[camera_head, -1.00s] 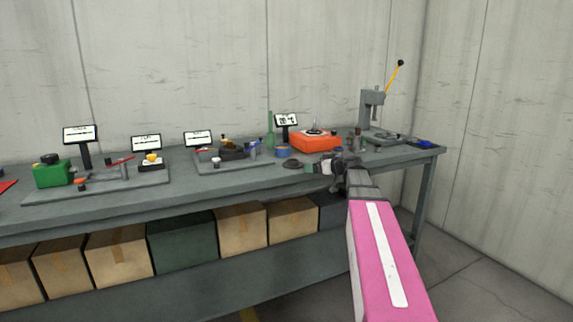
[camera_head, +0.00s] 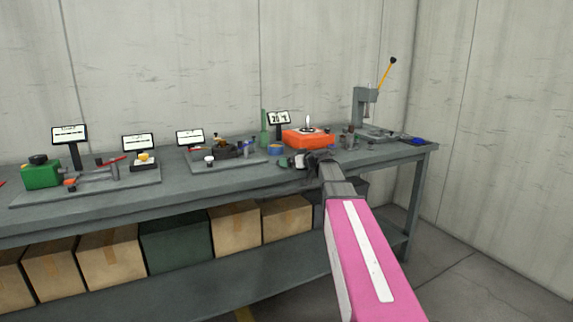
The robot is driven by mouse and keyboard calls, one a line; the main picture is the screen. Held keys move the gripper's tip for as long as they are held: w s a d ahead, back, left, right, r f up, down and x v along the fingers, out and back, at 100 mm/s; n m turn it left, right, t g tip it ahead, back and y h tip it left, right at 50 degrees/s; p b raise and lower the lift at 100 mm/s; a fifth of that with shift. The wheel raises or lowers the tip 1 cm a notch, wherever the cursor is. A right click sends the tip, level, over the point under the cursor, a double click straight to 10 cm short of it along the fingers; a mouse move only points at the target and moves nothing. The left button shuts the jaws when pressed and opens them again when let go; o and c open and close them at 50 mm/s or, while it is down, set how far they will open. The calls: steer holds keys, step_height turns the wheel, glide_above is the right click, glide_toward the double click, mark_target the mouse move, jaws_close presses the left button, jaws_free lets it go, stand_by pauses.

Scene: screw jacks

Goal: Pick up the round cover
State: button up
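A dark, low round disc (camera_head: 283,165), which looks like the round cover, lies on the bench's front half, in front of a blue ring-shaped item. Only its left part shows. My gripper (camera_head: 293,162) is low over the bench at the disc's right side and covers the rest of it. I cannot tell whether it touches the disc. The gripper is small and dark here, so its opening between the fingers cannot be made out.
An orange box (camera_head: 306,139) stands just behind my gripper, with a blue item (camera_head: 276,149) and green bottle (camera_head: 264,128) left of it. Small cylinders (camera_head: 349,140) and a lever press (camera_head: 366,108) stand to the right. Trays with parts fill the left bench.

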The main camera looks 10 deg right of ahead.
steer(key=shift+w+a+f, duration=0.15)
steer(key=shift+w+a, duration=0.3)
steer(key=shift+w, duration=0.1)
steer(key=shift+c, duration=0.3)
steer(key=c, duration=0.7)
